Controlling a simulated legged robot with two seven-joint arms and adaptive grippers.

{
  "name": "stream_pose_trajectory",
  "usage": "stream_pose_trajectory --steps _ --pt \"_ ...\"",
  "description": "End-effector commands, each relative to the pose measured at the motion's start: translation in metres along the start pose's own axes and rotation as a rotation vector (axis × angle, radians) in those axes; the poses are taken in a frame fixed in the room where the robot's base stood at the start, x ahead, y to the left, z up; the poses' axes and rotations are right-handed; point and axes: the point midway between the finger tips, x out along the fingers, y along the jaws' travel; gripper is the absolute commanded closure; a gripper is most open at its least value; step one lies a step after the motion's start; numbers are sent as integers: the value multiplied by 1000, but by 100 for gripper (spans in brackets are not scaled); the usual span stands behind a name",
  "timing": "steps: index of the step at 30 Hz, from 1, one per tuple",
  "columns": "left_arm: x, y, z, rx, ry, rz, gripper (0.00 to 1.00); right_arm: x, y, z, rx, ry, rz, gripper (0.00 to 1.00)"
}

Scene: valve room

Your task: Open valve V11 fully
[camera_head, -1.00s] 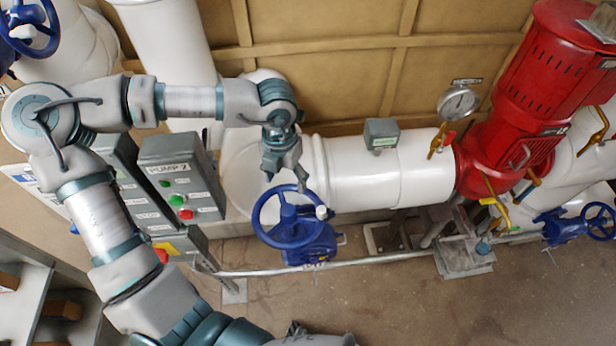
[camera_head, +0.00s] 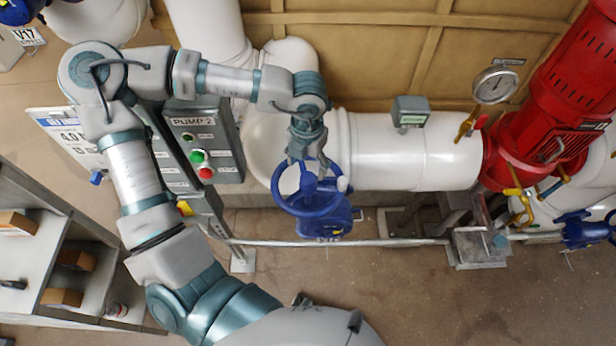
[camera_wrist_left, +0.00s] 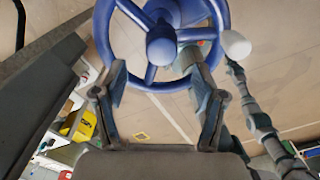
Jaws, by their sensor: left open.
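A blue handwheel valve (camera_head: 284,203) stands in front of the white pipe in the middle of the head view. I cannot read a tag on it. My left gripper (camera_head: 304,158) is over the far part of the wheel in the head view. In the left wrist view the gripper (camera_wrist_left: 157,72) is open, its fingers apart on either side of a spoke near the rim. I cannot tell whether they touch the wheel. My right gripper is not in view.
The Pump 2 box (camera_head: 217,150), with green and red buttons, stands left of the wheel. A red pump motor (camera_head: 560,90) and a pressure gauge (camera_head: 496,85) are at the right. Shelves (camera_head: 50,255) stand at lower left. A tag reading V17 (camera_head: 28,38) is at upper left.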

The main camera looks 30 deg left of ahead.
Motion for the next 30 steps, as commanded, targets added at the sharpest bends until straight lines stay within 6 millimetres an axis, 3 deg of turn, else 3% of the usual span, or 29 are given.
stream_pose_trajectory --steps 6,11,21,30 --pt "0 -1 0 0 0 1 29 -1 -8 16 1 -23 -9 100" --pt "0 -2 0 47 -1 2 29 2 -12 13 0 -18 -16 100" --pt "2 0 0 588 0 0 29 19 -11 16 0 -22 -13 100" --pt "1 0 0 846 0 1 29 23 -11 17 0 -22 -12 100"
